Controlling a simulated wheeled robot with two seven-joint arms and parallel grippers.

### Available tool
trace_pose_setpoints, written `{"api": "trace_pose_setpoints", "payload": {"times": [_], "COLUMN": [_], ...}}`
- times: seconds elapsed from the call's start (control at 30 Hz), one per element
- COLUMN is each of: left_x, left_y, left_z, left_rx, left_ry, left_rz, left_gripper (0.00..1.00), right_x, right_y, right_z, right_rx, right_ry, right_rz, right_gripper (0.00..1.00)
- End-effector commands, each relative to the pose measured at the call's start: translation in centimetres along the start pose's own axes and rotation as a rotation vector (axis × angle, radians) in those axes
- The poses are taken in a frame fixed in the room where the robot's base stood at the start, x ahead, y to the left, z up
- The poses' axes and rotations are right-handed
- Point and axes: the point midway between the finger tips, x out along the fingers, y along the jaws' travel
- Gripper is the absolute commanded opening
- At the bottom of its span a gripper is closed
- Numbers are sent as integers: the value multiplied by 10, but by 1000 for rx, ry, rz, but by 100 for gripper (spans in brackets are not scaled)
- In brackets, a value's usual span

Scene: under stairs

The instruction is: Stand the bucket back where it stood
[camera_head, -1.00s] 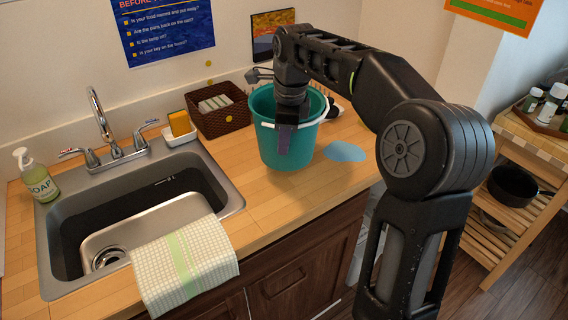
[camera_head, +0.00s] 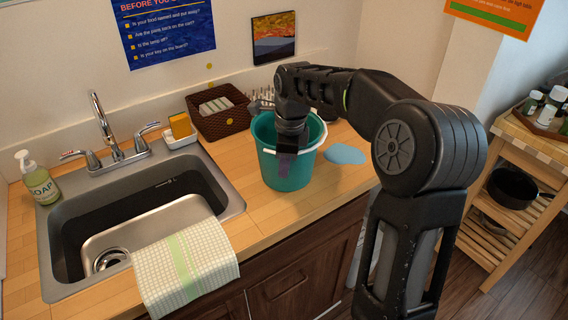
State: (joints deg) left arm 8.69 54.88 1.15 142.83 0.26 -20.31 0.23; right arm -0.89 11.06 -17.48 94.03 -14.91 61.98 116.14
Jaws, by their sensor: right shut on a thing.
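One finger shows on the outside; the other is hidden inside. I cannot tell for sure whether the bucket's base touches the counter. A light blue flat patch (camera_head: 344,154), like a puddle, lies on the counter right of the bucket. My left gripper is not in view.
The sink (camera_head: 140,215) with a towel (camera_head: 185,268) over its front edge is at the left. A brown basket (camera_head: 218,112) stands behind the bucket, and a dish rack (camera_head: 262,98) is partly hidden. A soap bottle (camera_head: 38,180) stands far left. The counter's front edge is close.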

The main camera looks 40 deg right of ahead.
Motion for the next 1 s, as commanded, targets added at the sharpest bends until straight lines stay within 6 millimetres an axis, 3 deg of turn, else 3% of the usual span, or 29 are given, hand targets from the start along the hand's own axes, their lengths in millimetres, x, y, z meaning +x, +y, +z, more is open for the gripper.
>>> {"api": "trace_pose_setpoints", "payload": {"times": [0.2,0.23,0.47,0.83,1.0], "left_x": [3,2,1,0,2], "left_y": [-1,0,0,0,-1], "left_z": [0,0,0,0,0], "left_rx": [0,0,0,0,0], "left_ry": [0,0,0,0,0], "left_rz": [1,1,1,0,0], "left_gripper": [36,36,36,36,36], "right_x": [4,3,2,-3,-22], "right_y": [0,0,0,0,-1], "right_z": [0,0,0,0,1], "right_rx": [0,0,0,0,0], "right_ry": [-1,0,0,-1,-3], "right_rz": [-1,0,0,-1,-4], "right_gripper": [0,17,36,36,36]}}
